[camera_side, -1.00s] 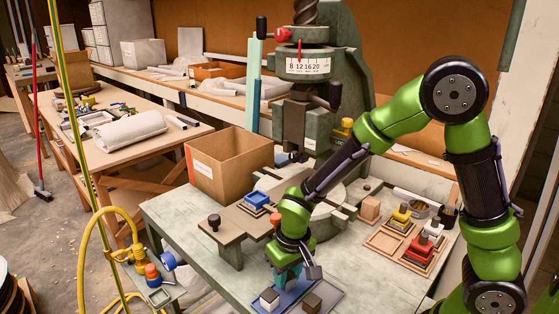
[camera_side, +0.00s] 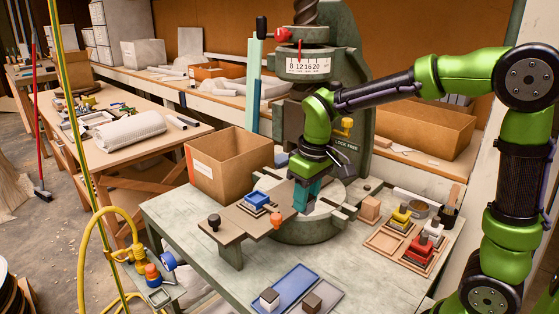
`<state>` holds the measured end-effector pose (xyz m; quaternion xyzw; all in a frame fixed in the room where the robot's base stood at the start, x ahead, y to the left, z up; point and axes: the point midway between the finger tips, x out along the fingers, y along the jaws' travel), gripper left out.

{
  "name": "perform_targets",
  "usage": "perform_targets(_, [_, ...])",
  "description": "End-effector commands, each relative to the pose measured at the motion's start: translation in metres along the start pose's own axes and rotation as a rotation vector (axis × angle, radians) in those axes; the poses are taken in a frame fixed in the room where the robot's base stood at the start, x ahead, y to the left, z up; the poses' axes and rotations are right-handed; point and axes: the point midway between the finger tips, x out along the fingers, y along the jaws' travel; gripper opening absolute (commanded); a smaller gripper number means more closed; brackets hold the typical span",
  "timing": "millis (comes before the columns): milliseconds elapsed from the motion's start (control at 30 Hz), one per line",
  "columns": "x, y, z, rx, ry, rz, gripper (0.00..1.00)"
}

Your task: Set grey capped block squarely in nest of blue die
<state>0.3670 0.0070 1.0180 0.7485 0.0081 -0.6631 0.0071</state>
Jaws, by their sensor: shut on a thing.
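The blue die (camera_side: 256,199) has a light square top and sits on the flat plate left of the press's round table. My gripper (camera_side: 300,201), with teal fingers, hangs to the right of the die, over the edge of the round table. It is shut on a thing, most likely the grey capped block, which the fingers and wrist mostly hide. I cannot make out its cap or its tilt. The gripper is apart from the die.
A blue and grey tray (camera_side: 291,282) at the front holds a pale block (camera_side: 269,299) and a dark block (camera_side: 312,303). An orange knob (camera_side: 277,222) stands near the die. Yellow (camera_side: 401,215) and red (camera_side: 419,252) dies lie right. A cardboard box (camera_side: 228,168) stands behind left.

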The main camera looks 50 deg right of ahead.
Motion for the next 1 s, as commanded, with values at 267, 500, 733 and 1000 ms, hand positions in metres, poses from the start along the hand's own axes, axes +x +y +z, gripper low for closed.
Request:
perform_targets(267, [-0.025,-0.008,0.007,0.022,0.002,0.001,0.02])
perform_targets(500, [-0.01,-0.009,-0.049,0.021,0.0,0.002,0.02])
perform_targets(733, [0.003,-0.01,-0.108,0.022,0.001,0.003,0.02])
perform_targets(1000, [0.009,-0.011,-0.141,0.022,0.002,0.002,0.02])
